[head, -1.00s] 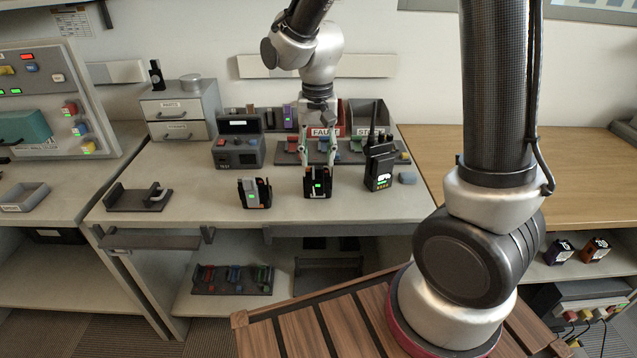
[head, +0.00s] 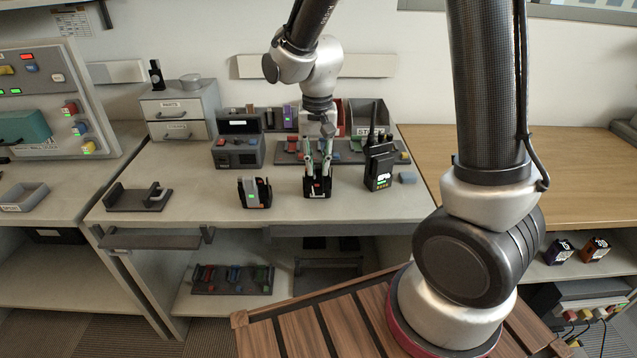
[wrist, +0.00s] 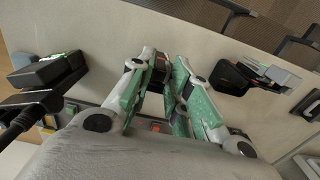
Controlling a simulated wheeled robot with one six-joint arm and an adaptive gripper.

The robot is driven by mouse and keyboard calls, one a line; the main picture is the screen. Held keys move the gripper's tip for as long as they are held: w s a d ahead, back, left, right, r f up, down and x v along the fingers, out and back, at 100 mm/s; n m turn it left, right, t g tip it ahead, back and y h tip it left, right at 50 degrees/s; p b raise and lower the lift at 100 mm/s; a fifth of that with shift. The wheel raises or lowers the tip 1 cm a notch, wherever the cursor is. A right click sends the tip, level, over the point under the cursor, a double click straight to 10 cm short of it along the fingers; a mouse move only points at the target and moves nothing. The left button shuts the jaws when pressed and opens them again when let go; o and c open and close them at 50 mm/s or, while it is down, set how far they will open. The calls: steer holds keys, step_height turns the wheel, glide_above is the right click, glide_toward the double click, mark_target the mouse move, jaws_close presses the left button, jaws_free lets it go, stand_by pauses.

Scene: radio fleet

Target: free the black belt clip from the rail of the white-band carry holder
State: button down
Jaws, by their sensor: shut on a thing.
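A black carry holder (head: 318,187) stands upright near the front edge of the grey bench, with a small red light on its front. I cannot make out a white band on it. My gripper (head: 318,165) reaches down from above, its green-padded fingers at the top of this holder. In the wrist view, the fingertips (wrist: 155,82) are closed on a small dark part in front of the holder (wrist: 159,62). I take this part for the black belt clip; the fingers mostly hide it, and I cannot tell whether it is still on the rail.
A second holder with a grey front (head: 254,191) stands to the left. A black radio with a tall antenna (head: 379,165) stands close on the right. Behind are a rack of coloured pieces (head: 290,157) and a test box (head: 238,152). The bench front between the holders is clear.

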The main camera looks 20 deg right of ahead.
steer(key=shift+r, duration=0.1)
stand_by(0.3)
step_height(320, 180, up, 6)
steer(key=shift+r, duration=0.25)
stand_by(1.1)
steer(key=shift+d, duration=0.1)
